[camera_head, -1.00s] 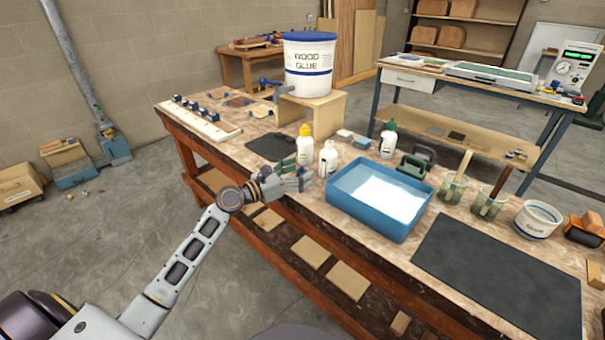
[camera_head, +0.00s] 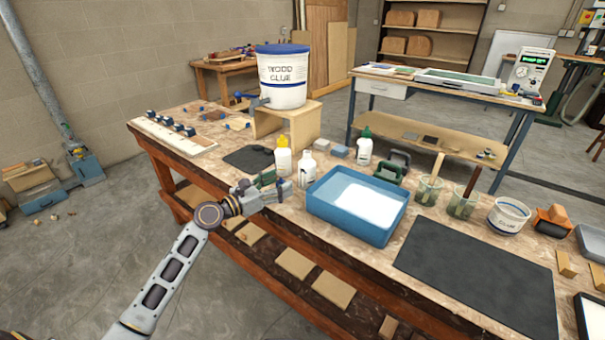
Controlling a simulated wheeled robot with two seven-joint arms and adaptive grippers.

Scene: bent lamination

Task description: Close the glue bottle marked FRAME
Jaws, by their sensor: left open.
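Three white glue bottles stand upright on the bench: one with a yellow cap (camera_head: 283,160), one with a pale top and no coloured cap showing (camera_head: 306,172), and one with a green cap (camera_head: 365,149) further back right. Their labels are too small to read, so I cannot tell which is marked FRAME. My left gripper (camera_head: 278,193) is open at the bench's front edge, just in front of the yellow-capped and pale-topped bottles. It appears apart from both. A small green object (camera_head: 265,178) shows partly hidden behind the gripper. My right gripper is out of view.
A wood glue bucket (camera_head: 281,80) sits on a wooden stand (camera_head: 305,125) behind. Dark clamps (camera_head: 393,167), glass cups (camera_head: 428,190) and a dark mat (camera_head: 480,275) fill the right side.

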